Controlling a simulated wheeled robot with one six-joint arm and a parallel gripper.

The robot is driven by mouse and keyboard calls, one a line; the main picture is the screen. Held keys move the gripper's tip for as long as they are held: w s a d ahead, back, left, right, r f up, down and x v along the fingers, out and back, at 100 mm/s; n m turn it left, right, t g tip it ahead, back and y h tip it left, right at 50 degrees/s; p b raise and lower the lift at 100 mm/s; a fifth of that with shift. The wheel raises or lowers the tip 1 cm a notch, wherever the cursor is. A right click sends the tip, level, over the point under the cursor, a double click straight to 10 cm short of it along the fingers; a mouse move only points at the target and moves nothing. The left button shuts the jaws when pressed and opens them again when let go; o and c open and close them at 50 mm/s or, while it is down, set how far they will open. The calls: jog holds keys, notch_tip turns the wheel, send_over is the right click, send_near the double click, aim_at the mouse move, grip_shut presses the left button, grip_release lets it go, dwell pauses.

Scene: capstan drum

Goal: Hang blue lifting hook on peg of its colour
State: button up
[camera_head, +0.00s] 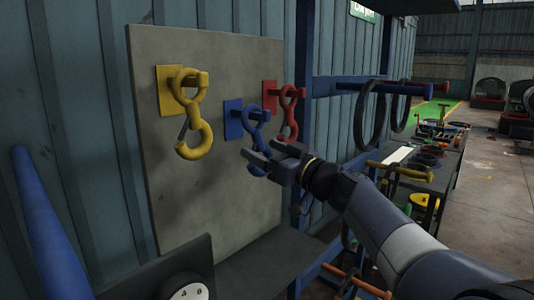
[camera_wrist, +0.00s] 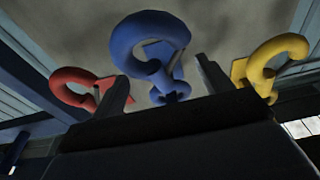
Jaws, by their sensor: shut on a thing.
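The blue lifting hook (camera_head: 257,133) is upright at the blue square plate (camera_head: 232,120) and its blue peg, in the middle of the grey board. Its top eye appears to be around the peg, but how far on is too small to tell. My gripper (camera_head: 268,158) is shut on the hook's lower part, in front of the board. In the wrist view the blue hook (camera_wrist: 150,38) rises between the two fingers of my gripper (camera_wrist: 165,88).
A yellow hook (camera_head: 193,140) hangs on the yellow peg to the left. A red hook (camera_head: 288,115) hangs on the red peg close to the right. The grey board (camera_head: 215,215) backs them all. A blue rack (camera_head: 370,85) with black slings and a cluttered bench (camera_head: 437,175) stand right.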

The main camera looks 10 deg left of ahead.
jog(key=shift+r, duration=0.15)
jog(key=o, duration=1.5)
jog(key=shift+o, duration=0.2)
jog(key=shift+f, duration=0.2)
jog(key=b+v, duration=0.3)
jog(key=v, duration=0.8)
jog(key=shift+b, duration=0.35)
jog(key=shift+a+r, duration=0.1)
jog(key=shift+r, duration=0.05)
